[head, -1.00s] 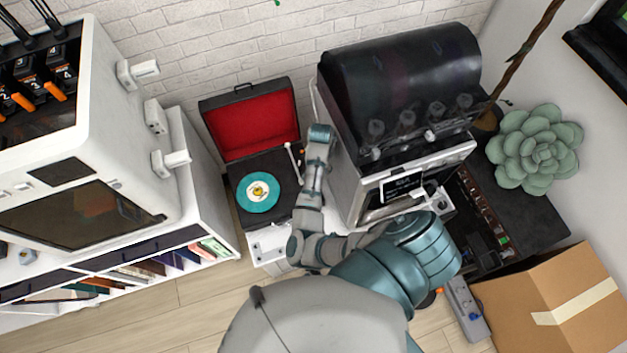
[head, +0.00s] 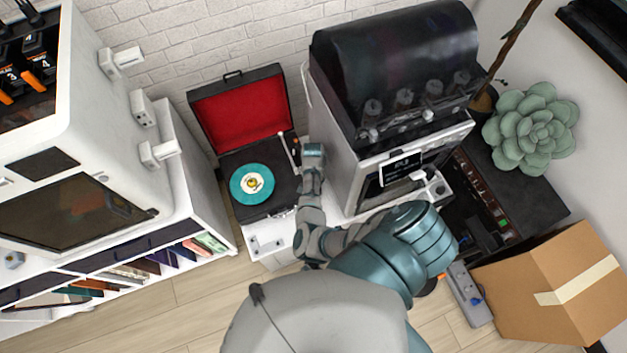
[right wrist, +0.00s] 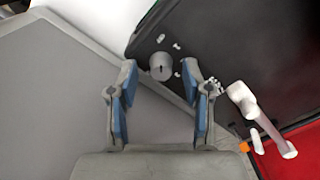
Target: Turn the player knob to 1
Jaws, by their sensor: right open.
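The record player shows in the head view with its red-lined lid (head: 240,110) open and a teal record (head: 252,184) on its dark deck. The white tonearm (head: 288,152) lies right of the record; it also shows in the right wrist view (right wrist: 262,118). In the right wrist view, the grey round player knob (right wrist: 162,66) sits on the dark deck with small white marks around it. My right gripper (right wrist: 160,78) is open, its blue-padded fingers on either side of the knob in the picture. Contact cannot be told. My left gripper is out of view.
A machine with a black hood (head: 395,60) stands close to the right of my arm. A white shelf unit (head: 185,160) stands left of the player. A cardboard box (head: 540,290) and a green succulent (head: 530,125) are at the right.

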